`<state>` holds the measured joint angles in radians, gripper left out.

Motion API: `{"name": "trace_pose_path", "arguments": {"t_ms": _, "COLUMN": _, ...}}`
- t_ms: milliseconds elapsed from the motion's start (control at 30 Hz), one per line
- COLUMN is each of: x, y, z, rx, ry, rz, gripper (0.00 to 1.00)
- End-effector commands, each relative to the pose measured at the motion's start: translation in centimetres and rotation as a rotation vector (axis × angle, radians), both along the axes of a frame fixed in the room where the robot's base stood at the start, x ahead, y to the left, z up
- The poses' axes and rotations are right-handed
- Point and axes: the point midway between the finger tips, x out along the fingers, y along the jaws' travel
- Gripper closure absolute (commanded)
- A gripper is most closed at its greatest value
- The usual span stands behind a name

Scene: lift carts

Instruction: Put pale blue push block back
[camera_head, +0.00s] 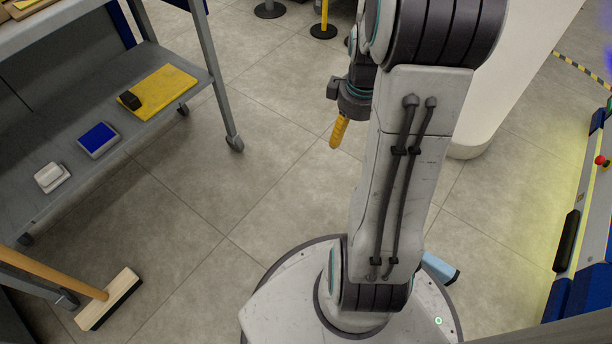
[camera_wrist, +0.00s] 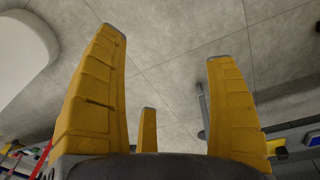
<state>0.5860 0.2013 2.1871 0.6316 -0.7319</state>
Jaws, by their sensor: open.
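A pale blue block (camera_head: 440,268) shows at the right side of my base, just behind my lower arm. It is tilted, and its left part is hidden by my arm, so I cannot tell what it rests on. My gripper (camera_head: 339,132) hangs in front of my raised arm, above the open floor and well apart from the block. In the wrist view my gripper (camera_wrist: 163,60) has its yellow fingers spread wide with only floor between them. The pale blue block is not seen in the wrist view.
A grey cart shelf (camera_head: 30,112) at left holds a yellow board (camera_head: 160,90) with a black item, a blue pad (camera_head: 98,139) and a white block (camera_head: 52,177). A wooden-handled broom (camera_head: 108,298) lies lower left. A lit station (camera_head: 590,200) stands right. Floor between is clear.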

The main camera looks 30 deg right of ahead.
Motion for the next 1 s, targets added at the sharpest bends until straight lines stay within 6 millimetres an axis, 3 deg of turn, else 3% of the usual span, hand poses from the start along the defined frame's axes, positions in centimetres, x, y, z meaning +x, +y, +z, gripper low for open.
{"name": "trace_pose_path", "arguments": {"t_ms": 33, "x": -0.1, "y": 2.8, "z": 1.7, "rx": 0.000, "ry": -0.018, "rz": 0.001, "gripper": 0.21}}
{"name": "trace_pose_path", "arguments": {"t_ms": 200, "x": -2.4, "y": 10.1, "z": 5.1, "rx": 0.023, "ry": -0.053, "rz": -0.042, "gripper": 0.21}}
{"name": "trace_pose_path", "arguments": {"t_ms": 400, "x": -6.2, "y": 15.5, "z": 7.0, "rx": 0.055, "ry": -0.081, "rz": -0.088, "gripper": 0.21}}
{"name": "trace_pose_path", "arguments": {"t_ms": 700, "x": -9.7, "y": 18.4, "z": 7.7, "rx": 0.085, "ry": -0.097, "rz": -0.126, "gripper": 0.21}}
{"name": "trace_pose_path", "arguments": {"t_ms": 1000, "x": -10.0, "y": 18.6, "z": 7.7, "rx": 0.088, "ry": -0.097, "rz": -0.133, "gripper": 0.21}}
